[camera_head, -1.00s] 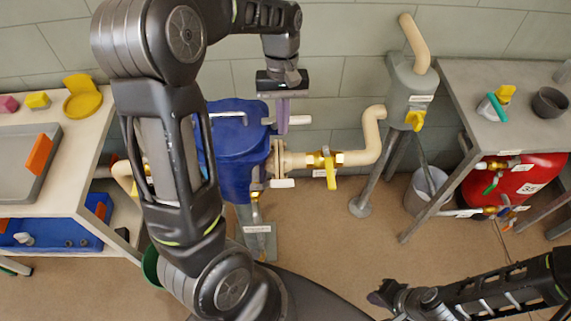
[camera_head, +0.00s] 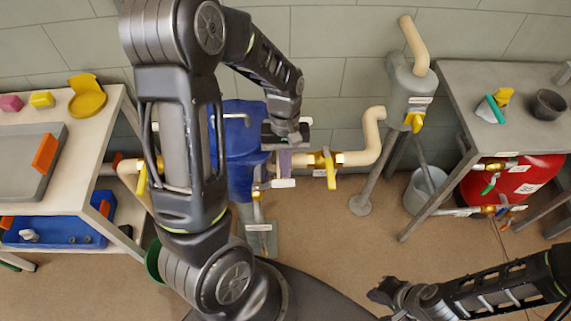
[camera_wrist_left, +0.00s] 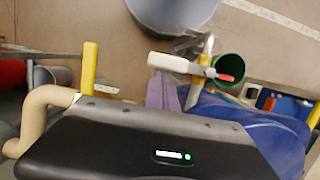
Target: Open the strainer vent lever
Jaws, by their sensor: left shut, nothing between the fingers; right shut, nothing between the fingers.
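The blue strainer (camera_head: 240,150) stands mid-scene, partly hidden behind my left arm. A pale, lever-like piece (camera_head: 306,120) shows just right of my left gripper's palm; most of it is hidden, and I cannot tell for sure that it is the vent lever. My left gripper (camera_head: 284,165) is shut and empty, its purple fingers pointing down by the strainer's right flange. In the left wrist view, the fingers (camera_wrist_left: 161,92) are beside the blue strainer body (camera_wrist_left: 245,125), near a white, handle-shaped piece (camera_wrist_left: 178,63). My right gripper (camera_head: 381,294) is shut and empty, low over the floor.
A yellow-handled valve (camera_head: 330,168) sits on the beige pipe (camera_head: 372,140) right of the gripper. A grey vessel (camera_head: 409,85) on legs and a grey table (camera_head: 480,120) stand further right. A workbench (camera_head: 98,125) is at left. Floor in front is clear.

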